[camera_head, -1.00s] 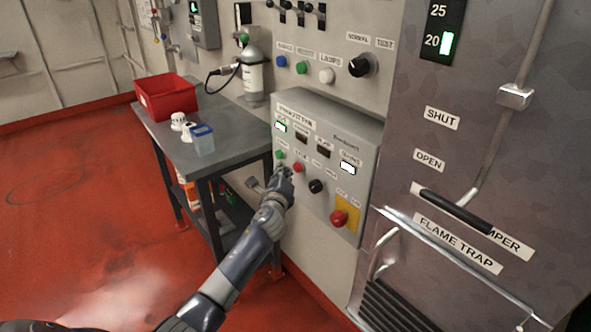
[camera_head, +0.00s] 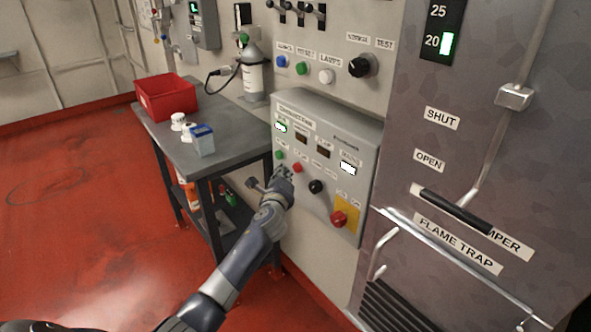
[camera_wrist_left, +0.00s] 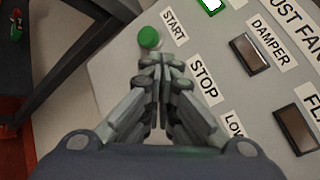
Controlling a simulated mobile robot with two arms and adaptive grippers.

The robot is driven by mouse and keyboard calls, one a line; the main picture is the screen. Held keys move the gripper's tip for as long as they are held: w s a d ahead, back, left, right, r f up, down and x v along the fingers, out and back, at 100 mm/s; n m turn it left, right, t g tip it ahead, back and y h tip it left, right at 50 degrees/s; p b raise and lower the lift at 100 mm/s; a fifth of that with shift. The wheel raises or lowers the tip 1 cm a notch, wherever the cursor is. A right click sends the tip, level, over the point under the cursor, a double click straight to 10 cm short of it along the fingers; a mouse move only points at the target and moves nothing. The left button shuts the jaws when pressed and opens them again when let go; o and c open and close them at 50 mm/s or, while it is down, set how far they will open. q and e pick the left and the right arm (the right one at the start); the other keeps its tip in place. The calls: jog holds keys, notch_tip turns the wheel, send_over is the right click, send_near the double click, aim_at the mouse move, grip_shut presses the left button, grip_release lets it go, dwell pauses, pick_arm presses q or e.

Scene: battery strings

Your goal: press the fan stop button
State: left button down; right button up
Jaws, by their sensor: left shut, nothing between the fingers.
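The grey exhaust fan control box (camera_head: 352,135) is on the wall in the head view. Its green start button (camera_head: 280,155) and red button (camera_head: 297,168) sit side by side at the left of the lower row. My left gripper (camera_head: 284,173) is shut and empty at the box front, just below these two buttons. In the left wrist view the shut fingertips (camera_wrist_left: 163,62) are between the green start button (camera_wrist_left: 149,38) and the STOP label (camera_wrist_left: 204,80). The red button is hidden there behind the fingers. Contact cannot be told. My right gripper is not in view.
A black knob (camera_head: 316,187) and a red emergency knob on a yellow plate (camera_head: 345,216) sit to the right on the box. A grey table (camera_head: 222,152) with a red bin (camera_head: 166,97) and small containers stands at left. Open red floor (camera_head: 80,220) lies in front.

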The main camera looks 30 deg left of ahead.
pick_arm(q)
jog(key=shift+w+d, duration=0.2)
jog(key=shift+w, duration=0.2)
jog(key=shift+w+d+r+b, duration=0.1)
jog(key=shift+w+d+b, duration=0.15)
jog(key=shift+w+b, duration=0.3)
dwell(1.1)
dwell(0.4)
jog(key=shift+s+a+p, duration=0.2)
jog(key=shift+s+p, duration=0.15)
jog(key=shift+s, duration=0.15)
jog(key=shift+s+a+p, duration=0.2)
jog(key=shift+s+p, duration=0.15)
jog(key=shift+s, duration=0.1)
